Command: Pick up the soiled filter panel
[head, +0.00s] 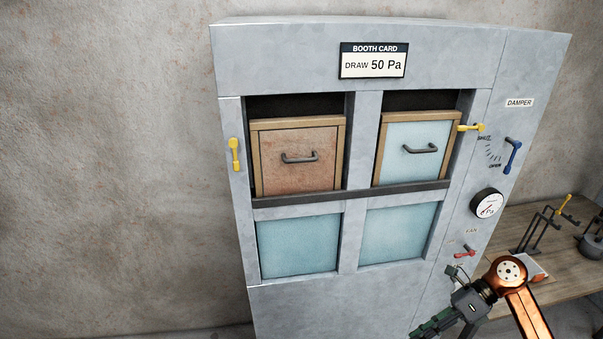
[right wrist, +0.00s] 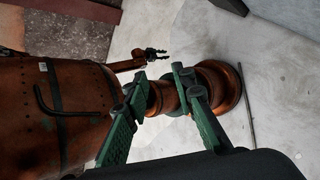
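The soiled filter panel (head: 299,161) is rusty brown in a tan frame with a dark bar handle (head: 300,158). It sits in the upper left bay of the grey booth cabinet (head: 360,39). A pale blue panel (head: 413,148) with a similar handle sits in the upper right bay. My right gripper (head: 432,327) is low at the bottom edge of the head view, well below and right of the soiled panel. In the right wrist view its green fingers (right wrist: 158,80) stand apart with nothing between them.
A yellow latch (head: 234,154) is left of the soiled panel; another (head: 471,127) is at the right bay. Pale blue panels (head: 299,245) fill the lower bays. A blue damper lever (head: 512,155), gauge (head: 487,204) and red fan lever (head: 465,252) are right. A wooden bench (head: 520,212) stands beyond.

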